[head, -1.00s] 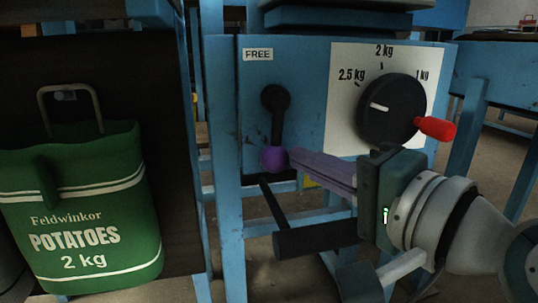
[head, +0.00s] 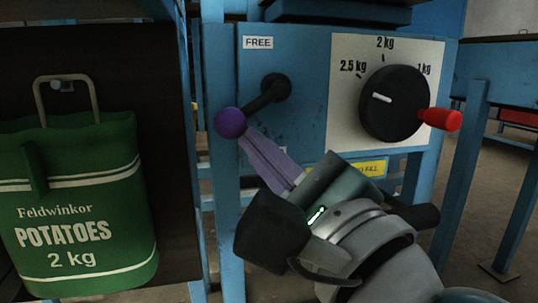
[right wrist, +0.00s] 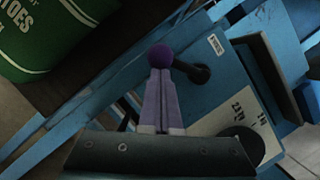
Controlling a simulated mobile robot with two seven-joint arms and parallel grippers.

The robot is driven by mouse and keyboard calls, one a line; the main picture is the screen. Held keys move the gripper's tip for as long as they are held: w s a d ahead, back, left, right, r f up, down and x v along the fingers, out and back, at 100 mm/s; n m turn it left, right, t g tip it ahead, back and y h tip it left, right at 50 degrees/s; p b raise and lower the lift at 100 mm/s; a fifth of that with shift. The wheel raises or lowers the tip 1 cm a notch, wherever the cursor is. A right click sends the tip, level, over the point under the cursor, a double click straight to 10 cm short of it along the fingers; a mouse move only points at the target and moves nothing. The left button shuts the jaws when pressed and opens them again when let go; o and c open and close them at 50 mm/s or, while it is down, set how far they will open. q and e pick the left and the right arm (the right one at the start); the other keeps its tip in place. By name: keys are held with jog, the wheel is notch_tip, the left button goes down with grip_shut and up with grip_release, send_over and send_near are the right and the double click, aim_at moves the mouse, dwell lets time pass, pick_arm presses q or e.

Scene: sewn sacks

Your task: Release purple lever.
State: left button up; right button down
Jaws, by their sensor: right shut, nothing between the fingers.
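The purple lever knob (head: 230,122) sits at the end of a black lever arm (head: 266,94) on the blue machine panel. The arm slants down to the left from its pivot, below the "FREE" label (head: 257,43). My right gripper (head: 246,142) is shut and empty, with its fingertips at the knob's lower right; whether they touch it is hard to tell. The right wrist view shows the knob (right wrist: 160,56) just beyond the closed fingertips (right wrist: 161,72). My left gripper is not in view.
A black dial (head: 393,103) with a red handle (head: 440,118) stands right of the lever, its white mark toward 2.5 kg. A green potato sack (head: 80,215) hangs at the left. A yellow label (head: 370,168) is low on the machine.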

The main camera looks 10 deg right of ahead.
aim_at(230, 115)
jog(key=shift+a+r+m+t+h, duration=0.3)
jog(key=shift+a+m, duration=0.2)
jog(key=shift+m, duration=0.7)
jog(key=shift+a+r+m+t+h, duration=0.3)
jog(key=shift+r+m+t+h, duration=0.15)
jog(key=shift+m, duration=0.45)
jog(key=shift+s+a+r+p, duration=0.1)
jog(key=shift+a+r+p, duration=0.35)
jog(key=shift+r, duration=0.3)
jog(key=shift+a+r+p, duration=0.1)
jog(key=shift+r+p, duration=0.15)
jog(key=shift+p, duration=0.05)
